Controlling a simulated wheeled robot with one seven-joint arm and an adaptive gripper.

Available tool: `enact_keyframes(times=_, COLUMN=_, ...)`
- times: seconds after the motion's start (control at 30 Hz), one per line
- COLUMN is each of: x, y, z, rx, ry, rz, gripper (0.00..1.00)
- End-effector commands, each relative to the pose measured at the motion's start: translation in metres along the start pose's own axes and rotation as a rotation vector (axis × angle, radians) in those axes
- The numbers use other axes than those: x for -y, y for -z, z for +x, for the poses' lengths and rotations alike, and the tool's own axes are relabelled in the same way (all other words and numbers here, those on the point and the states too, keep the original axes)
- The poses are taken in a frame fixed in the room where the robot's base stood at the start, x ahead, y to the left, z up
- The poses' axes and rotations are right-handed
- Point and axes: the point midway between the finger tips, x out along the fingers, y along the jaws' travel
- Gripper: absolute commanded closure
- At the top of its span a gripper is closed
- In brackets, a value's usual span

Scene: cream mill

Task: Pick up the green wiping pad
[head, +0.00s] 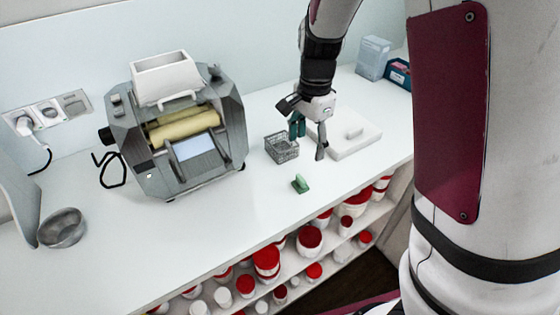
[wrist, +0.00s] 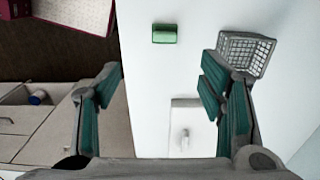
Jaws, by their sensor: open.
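The green wiping pad (head: 300,184) lies on the white countertop near its front edge, in front of the wire basket. In the wrist view the pad (wrist: 164,34) shows near the top, beyond the fingertips and roughly between their lines. My gripper (head: 308,142) is above the counter, behind and a little right of the pad in the head view. Its fingers, with dark green inner faces, are spread wide apart in the wrist view (wrist: 162,76). Nothing is between them, and the pad is apart from them.
A grey wire basket (head: 282,148) stands close to the pad. A white board with a small white handle or block (head: 354,132) lies right of my gripper. The roller mill (head: 180,135) stands left. Shelves of red-lidded tubs (head: 266,262) are below the counter edge.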

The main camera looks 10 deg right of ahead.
Motion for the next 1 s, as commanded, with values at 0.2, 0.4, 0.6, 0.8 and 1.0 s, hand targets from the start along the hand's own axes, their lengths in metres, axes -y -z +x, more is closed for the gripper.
enact_keyframes(times=0.2, x=0.004, y=0.003, z=0.018, rx=-0.014, ry=-0.018, rz=0.046, gripper=0.37)
enact_keyframes(times=0.4, x=0.003, y=0.004, z=0.055, rx=-0.012, ry=-0.02, rz=0.046, gripper=0.37)
enact_keyframes(times=0.6, x=0.003, y=0.004, z=0.085, rx=-0.013, ry=-0.018, rz=0.044, gripper=0.37)
enact_keyframes(times=0.8, x=0.003, y=0.004, z=0.097, rx=-0.013, ry=-0.016, rz=0.044, gripper=0.37)
enact_keyframes(times=1.0, x=0.005, y=0.003, z=0.121, rx=-0.013, ry=-0.02, rz=0.044, gripper=0.37)
